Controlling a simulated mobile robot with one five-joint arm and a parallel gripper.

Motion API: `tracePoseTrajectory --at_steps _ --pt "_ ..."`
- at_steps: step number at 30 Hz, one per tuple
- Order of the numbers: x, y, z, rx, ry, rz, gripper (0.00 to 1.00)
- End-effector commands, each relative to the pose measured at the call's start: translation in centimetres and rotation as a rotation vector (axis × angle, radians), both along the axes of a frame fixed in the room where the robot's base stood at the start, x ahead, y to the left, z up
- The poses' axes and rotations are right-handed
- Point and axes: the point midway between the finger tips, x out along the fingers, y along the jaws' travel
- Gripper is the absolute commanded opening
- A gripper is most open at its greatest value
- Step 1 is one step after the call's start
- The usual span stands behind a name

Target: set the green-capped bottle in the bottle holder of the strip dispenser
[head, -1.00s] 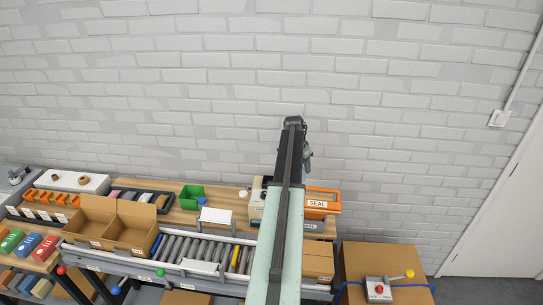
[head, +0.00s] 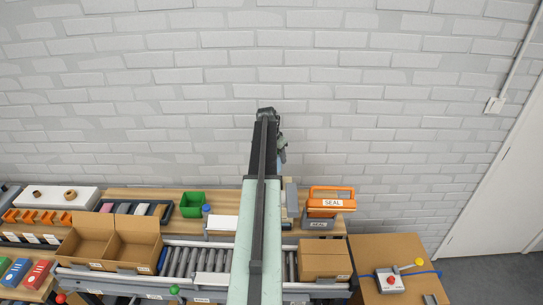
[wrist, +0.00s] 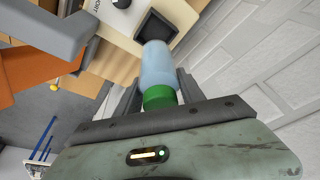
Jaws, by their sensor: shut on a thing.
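The green-capped bottle (wrist: 160,66) has a pale blue body and lies between the fingers of my gripper (wrist: 158,88), which is shut on it. Its green cap is on the near side, close to the palm. The bottle's far end lines up with the lower edge of a dark square recess, the bottle holder (wrist: 154,27), in the wrist view. I cannot tell whether the end is inside it or still apart. The strip dispenser (wrist: 108,25) is cream with a dark knob; in the head view my arm hides most of it.
A green bin (head: 192,204) stands left. The roller conveyor (head: 190,262) runs in front, with an open carton (head: 110,240). The brick wall (head: 400,130) is close behind.

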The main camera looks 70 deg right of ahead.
Motion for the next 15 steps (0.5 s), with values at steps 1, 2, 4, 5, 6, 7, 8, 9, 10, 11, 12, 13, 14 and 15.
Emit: tracePoseTrajectory --at_steps 1,2,4,5,6,7,8,9,10,11,12,13,14,15 --pt "0.3 0.1 0.0 0.0 0.0 0.003 0.0" --pt "0.4 0.2 0.0 0.0 0.0 0.005 0.0" --pt "0.6 0.3 -0.1 0.0 0.0 0.008 0.0" --pt "0.7 0.3 -0.2 0.0 0.0 0.009 0.0" --pt "0.8 0.3 -0.4 0.0 0.0 0.01 0.0" --pt "0.9 0.4 -0.5 0.0 0.0 0.011 0.0" --pt "1.0 0.4 -0.7 0.0 -0.001 0.012 0.0" --pt "1.0 0.4 -0.9 0.0 0.0 0.013 0.0" --pt "1.1 0.4 -1.1 0.0 0.0 0.014 0.0" --pt "1.1 0.4 -1.3 0.0 0.0 0.014 0.0" --pt "1.2 0.4 -1.6 0.0 0.0 0.015 0.0" --pt "1.2 0.5 -1.8 0.0 0.0 0.015 0.0" --pt "1.2 0.5 -2.1 0.0 -0.001 0.015 0.0" --pt "1.3 0.5 -2.4 0.0 0.0 0.016 0.0"
